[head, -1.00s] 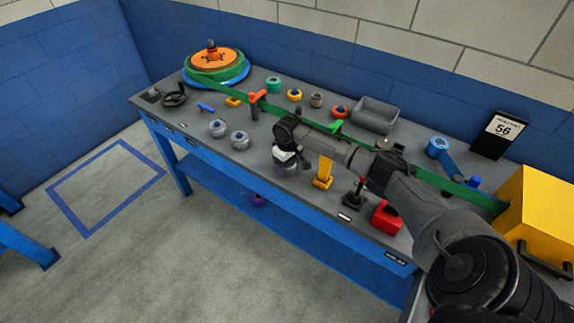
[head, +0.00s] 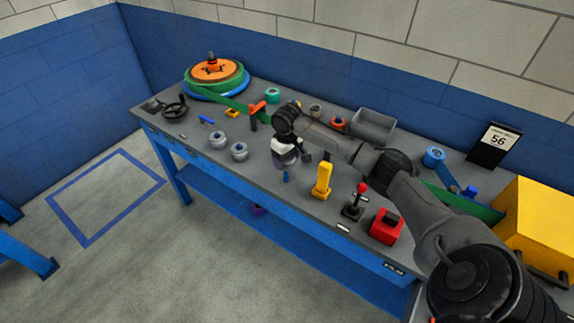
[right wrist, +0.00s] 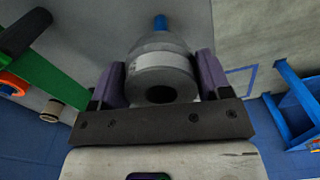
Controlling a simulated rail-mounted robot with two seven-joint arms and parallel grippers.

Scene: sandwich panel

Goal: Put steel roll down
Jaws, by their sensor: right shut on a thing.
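In the right wrist view a grey steel roll (right wrist: 160,62) with a paler band sits between the two purple fingers of my right gripper (right wrist: 160,80), which is shut on it. The roll's dark bore faces the camera. In the head view my right gripper (head: 287,158) is over the middle of the workbench, and my arm and hand hide much of the roll. A blue peg (head: 286,176) stands just in front of it; it also shows beyond the roll in the right wrist view (right wrist: 160,22). I cannot tell whether the roll touches the bench. My left gripper is out of view.
Two similar grey rolls (head: 217,139) stand left on the bench (head: 200,167). A yellow lever (head: 322,180), a joystick (head: 354,203) and a red box (head: 386,226) stand to the right. A green strip (head: 225,98) and coloured rolls lie behind. A grey bin (head: 374,127) is at the back.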

